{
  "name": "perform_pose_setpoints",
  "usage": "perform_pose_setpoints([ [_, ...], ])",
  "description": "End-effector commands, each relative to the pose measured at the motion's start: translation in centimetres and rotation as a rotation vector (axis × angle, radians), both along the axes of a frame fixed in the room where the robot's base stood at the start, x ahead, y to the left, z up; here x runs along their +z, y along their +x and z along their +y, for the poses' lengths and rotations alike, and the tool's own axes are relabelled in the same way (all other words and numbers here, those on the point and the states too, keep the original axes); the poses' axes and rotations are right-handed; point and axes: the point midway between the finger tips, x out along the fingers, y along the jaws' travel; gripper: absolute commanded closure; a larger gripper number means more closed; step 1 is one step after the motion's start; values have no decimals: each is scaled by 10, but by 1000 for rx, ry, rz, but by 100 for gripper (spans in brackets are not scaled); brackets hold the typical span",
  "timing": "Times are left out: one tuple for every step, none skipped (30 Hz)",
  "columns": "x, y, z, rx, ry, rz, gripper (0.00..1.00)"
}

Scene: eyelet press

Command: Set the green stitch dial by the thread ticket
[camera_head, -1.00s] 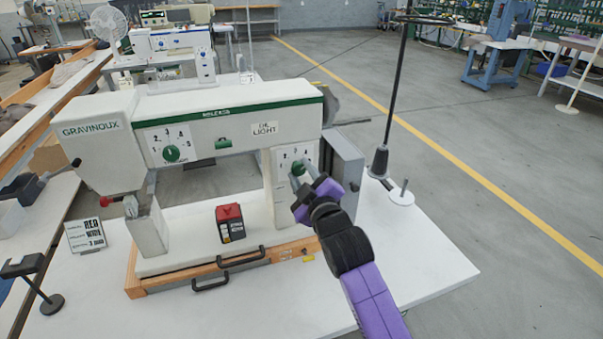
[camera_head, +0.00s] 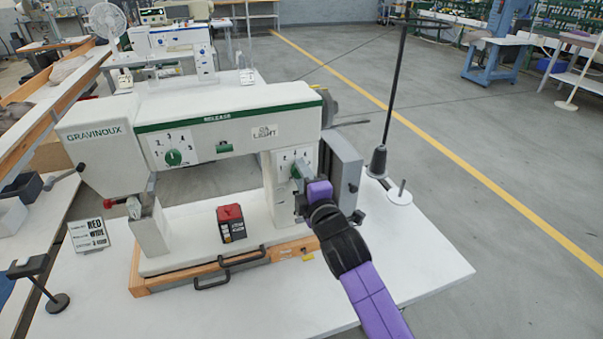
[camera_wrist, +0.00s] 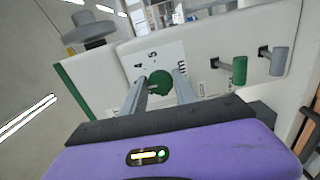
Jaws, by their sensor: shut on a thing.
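A green dial (camera_head: 297,170) sits on a white numbered plate on the right column of the white sewing machine (camera_head: 225,115). My gripper (camera_head: 299,178) is at this dial and partly hides it. In the wrist view, my gripper's two grey fingers (camera_wrist: 160,80) stand on either side of the round green dial (camera_wrist: 158,84), shut on it. Numbers 4 and 5 show above the dial; its pointer setting is hard to read. The thread ticket (camera_head: 88,235) stands at the left, with RED and WHITE legible; its bottom line is too small to read surely.
Another green dial (camera_head: 173,158) is on the machine's left head. A green lever (camera_wrist: 239,70) and a grey lever (camera_wrist: 279,61) stick out near the gripper. A red-topped box (camera_head: 231,223) sits on the bed. A thread stand (camera_head: 379,160) rises at right.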

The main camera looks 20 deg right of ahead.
Motion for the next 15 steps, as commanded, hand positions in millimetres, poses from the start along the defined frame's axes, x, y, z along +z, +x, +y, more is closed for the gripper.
perform_pose_setpoints([
  [1, 0, 1, 3, -11, 0, 100],
  [1, 0, 1, 2, -16, 0, 100],
  [0, 0, 1, 2, -23, -1, 100],
  [0, 0, 1, 2, -27, -1, 100],
  [0, 0, 1, 2, -31, -1, 100],
  [0, 0, 1, 2, -34, -1, 100],
  [0, 0, 1, 2, -35, -1, 100],
  [0, 0, 1, 2, -36, -1, 100],
  [0, 0, 1, 3, -37, -1, 100],
  [0, 0, 2, 3, -37, -1, 100],
  [0, 0, 2, 3, -37, -1, 100],
  [0, 0, 2, 3, -37, -1, 100],
  [0, 0, 2, 3, -37, -1, 100],
  [0, 0, 2, 3, -37, -1, 100],
  [0, 0, 2, 3, -37, -1, 100],
])
